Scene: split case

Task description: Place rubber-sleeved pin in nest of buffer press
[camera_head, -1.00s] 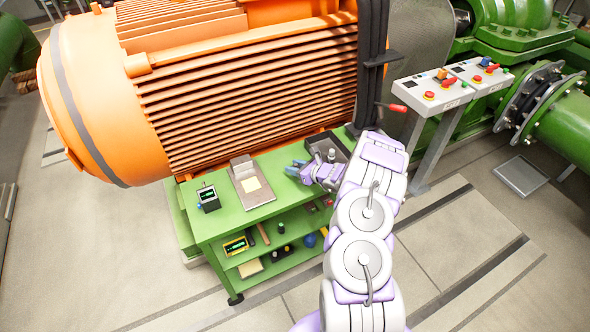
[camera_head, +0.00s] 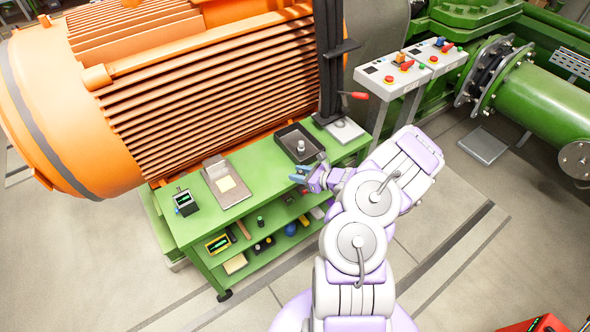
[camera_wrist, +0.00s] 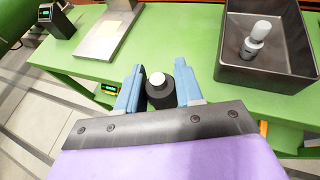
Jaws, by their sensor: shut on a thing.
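My gripper (camera_head: 299,174) is at the front edge of the green workbench, just in front of the dark tray. In the wrist view its blue fingers (camera_wrist: 156,74) are shut on the rubber-sleeved pin (camera_wrist: 159,92), a black cylinder with a pale round top. The pin is not clear in the head view. The buffer press stands at the bench's right end. It has a dark column (camera_head: 329,60), a red-tipped lever (camera_head: 354,95) and a pale base plate (camera_head: 346,130). I cannot make out its nest. The press is outside the wrist view.
The dark tray (camera_head: 279,137) holds a grey upright pin (camera_wrist: 256,38). A metal plate with a yellow note (camera_head: 216,166) and a small meter (camera_head: 185,203) are on the bench's left. Tools lie on the lower shelf. Control boxes (camera_head: 404,70) stand right of the press.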

